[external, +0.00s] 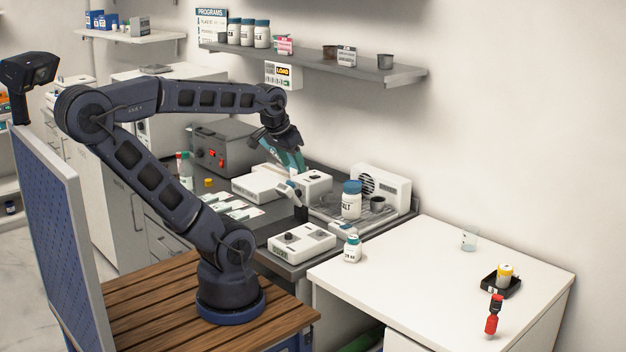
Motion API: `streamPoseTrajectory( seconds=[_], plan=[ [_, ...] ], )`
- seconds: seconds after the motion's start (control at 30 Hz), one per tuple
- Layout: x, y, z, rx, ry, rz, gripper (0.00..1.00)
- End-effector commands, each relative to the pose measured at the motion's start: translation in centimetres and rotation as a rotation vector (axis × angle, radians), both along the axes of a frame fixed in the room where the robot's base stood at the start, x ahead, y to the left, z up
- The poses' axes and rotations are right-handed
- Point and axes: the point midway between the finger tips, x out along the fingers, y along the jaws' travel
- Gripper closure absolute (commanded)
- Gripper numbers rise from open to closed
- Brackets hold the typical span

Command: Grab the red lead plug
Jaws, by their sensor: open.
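Small red parts (212,152) show on the front of a grey box (232,135) on the dark bench; they are too small to tell whether one is the red lead plug. I see nothing held.
White devices (302,243), a white jar with a blue lid (351,200) and a vented white unit (381,188) crowd the bench. A shelf (400,76) hangs above.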

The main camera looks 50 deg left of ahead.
Motion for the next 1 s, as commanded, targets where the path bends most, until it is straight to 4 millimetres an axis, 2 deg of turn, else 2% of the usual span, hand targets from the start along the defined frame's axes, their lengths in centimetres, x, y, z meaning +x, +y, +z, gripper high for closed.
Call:
streamPoseTrajectory(
  seconds=[0.17,0.27,0.47,0.73,0.87,1.0],
  plan=[
    [2.4,-1.7,0.6,-0.001,0.004,-0.058,0.47],
    [4.7,-3.7,1.1,-0.001,0.007,-0.117,0.47],
    [9.4,-9.1,1.6,-0.003,0.009,-0.238,0.47],
    [14.2,-18.7,1.0,-0.004,0.011,-0.403,0.47],
    [15.7,-24.1,0.1,-0.003,0.012,-0.482,0.47],
    [16.5,-30.4,-1.1,-0.001,0.012,-0.569,0.47]
  ],
)
